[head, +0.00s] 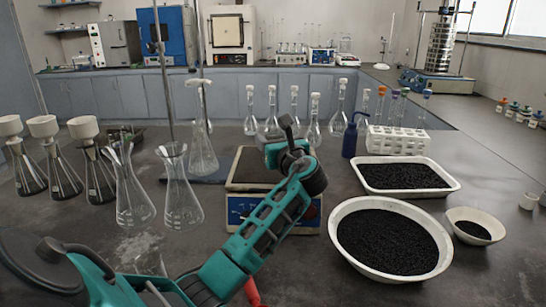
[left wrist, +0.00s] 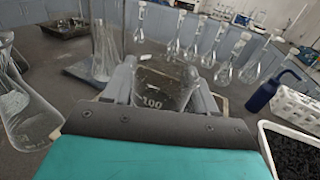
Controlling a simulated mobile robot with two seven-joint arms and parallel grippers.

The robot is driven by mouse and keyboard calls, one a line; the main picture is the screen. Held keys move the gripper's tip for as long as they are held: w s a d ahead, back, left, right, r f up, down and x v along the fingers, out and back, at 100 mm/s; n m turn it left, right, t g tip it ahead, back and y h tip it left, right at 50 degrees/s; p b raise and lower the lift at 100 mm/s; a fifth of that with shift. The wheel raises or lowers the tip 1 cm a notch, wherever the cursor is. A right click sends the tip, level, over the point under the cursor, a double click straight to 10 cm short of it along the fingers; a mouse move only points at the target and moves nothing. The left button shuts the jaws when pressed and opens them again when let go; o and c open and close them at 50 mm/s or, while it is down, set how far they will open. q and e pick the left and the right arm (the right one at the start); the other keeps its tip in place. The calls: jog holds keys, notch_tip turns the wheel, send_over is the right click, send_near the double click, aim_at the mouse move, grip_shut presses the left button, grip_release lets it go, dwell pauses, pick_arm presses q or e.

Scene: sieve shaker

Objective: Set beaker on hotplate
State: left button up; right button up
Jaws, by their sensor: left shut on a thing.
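The hotplate (head: 245,170) has a dark square top and a blue front with controls. It stands mid-table in the head view. My left gripper (head: 287,135) is over its right rear part in that view. In the left wrist view, my left gripper (left wrist: 161,90) is shut on a clear glass beaker (left wrist: 155,77) with a 100 mark, one finger on each side. The beaker looks upright. In the head view the beaker is hidden behind my gripper. Whether its base touches the hotplate cannot be told. My right gripper is not in view.
Erlenmeyer flasks (head: 180,195) and a metal stand (head: 163,80) are left of the hotplate. Volumetric flasks (head: 271,122) stand behind. A blue wash bottle (head: 349,140), white tube rack (head: 398,142), black-filled tray (head: 403,177) and round bowl (head: 392,240) are at the right.

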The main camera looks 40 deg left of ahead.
pick_arm(q)
jog(key=shift+f+b, duration=0.3)
jog(key=shift+f, duration=1.65)
jog(key=o, duration=1.1)
jog(key=shift+f, duration=0.1)
jog(key=shift+d, duration=0.15)
jog(key=p+v, duration=0.1)
jog(key=v, duration=1)
jog(key=shift+s+d+p, duration=0.25)
jog(key=shift+d+p, duration=0.05)
